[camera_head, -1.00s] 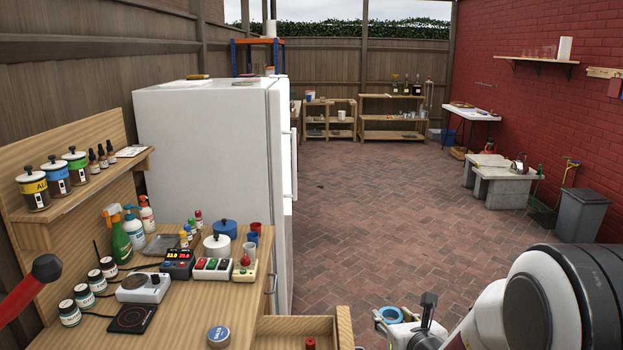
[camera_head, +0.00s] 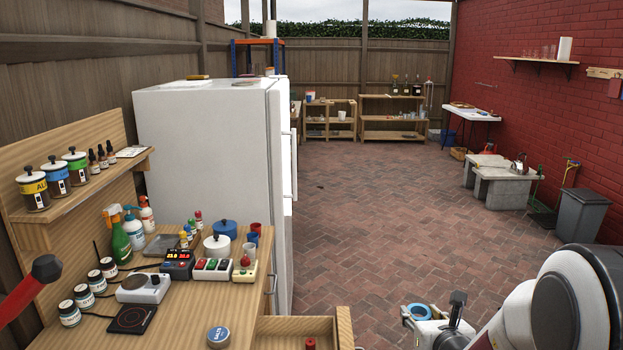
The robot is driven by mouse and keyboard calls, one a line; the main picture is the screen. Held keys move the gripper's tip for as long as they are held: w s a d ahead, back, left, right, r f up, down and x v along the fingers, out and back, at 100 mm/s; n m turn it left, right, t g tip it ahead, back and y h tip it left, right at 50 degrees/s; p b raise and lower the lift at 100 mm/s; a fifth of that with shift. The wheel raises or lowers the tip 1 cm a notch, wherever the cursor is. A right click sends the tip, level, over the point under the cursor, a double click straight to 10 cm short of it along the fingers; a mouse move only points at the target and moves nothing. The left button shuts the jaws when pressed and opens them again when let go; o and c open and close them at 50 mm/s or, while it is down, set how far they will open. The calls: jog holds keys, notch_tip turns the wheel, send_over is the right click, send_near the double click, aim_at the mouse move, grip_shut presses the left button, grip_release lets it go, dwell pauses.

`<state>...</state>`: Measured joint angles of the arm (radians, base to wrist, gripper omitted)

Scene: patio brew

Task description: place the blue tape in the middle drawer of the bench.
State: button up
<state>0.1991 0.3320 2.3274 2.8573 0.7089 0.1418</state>
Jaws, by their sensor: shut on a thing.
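The blue tape (camera_head: 419,311) is a blue ring at the bottom of the view, to the right of the bench. My gripper (camera_head: 424,320) is shut on it and holds it clear of the bench; the fingertips are partly hidden by the tape and the frame edge. The wooden bench (camera_head: 180,320) is at the lower left. A drawer (camera_head: 343,325) stands open at its right side, to the left of my gripper. A small red thing (camera_head: 310,343) shows inside it. I cannot tell which drawer of the bench this is; the lower part is out of view.
The bench top is crowded: a round blue-grey tin (camera_head: 218,337) near the front edge, a hot plate (camera_head: 144,288), a switch box (camera_head: 212,268), bottles and pots. A white fridge (camera_head: 205,140) stands behind. The brick floor (camera_head: 400,220) is clear.

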jog(key=s+a+r+n+y, duration=0.1)
jog(key=s+a+r+y, duration=0.1)
jog(key=a+r, duration=0.45)
jog(key=s+a+r+n+g+y, duration=0.1)
jog(key=a+r+n, duration=0.15)
jog(key=a, duration=0.75)
jog(key=s+a+r+n+y, duration=0.1)
jog(key=s+a+r+y, duration=0.1)
jog(key=a+r, duration=0.5)
jog(key=s+a+r+n+g+y, duration=0.1)
jog(key=s+a+r+y, duration=0.1)
jog(key=s+a+r, duration=0.4)
jog(key=s+a+r+n+g+y, duration=0.1)
jog(key=s+a+r+n, duration=0.1)
jog(key=s+a+r, duration=0.4)
jog(key=s+a, duration=0.3)
jog(key=s, duration=0.3)
jog(key=shift+a+r+y, duration=0.3)
jog(key=shift+a+y, duration=0.05)
jog(key=shift+y, duration=0.05)
jog(key=shift+s+f, duration=0.15)
jog(key=shift+f, duration=0.3)
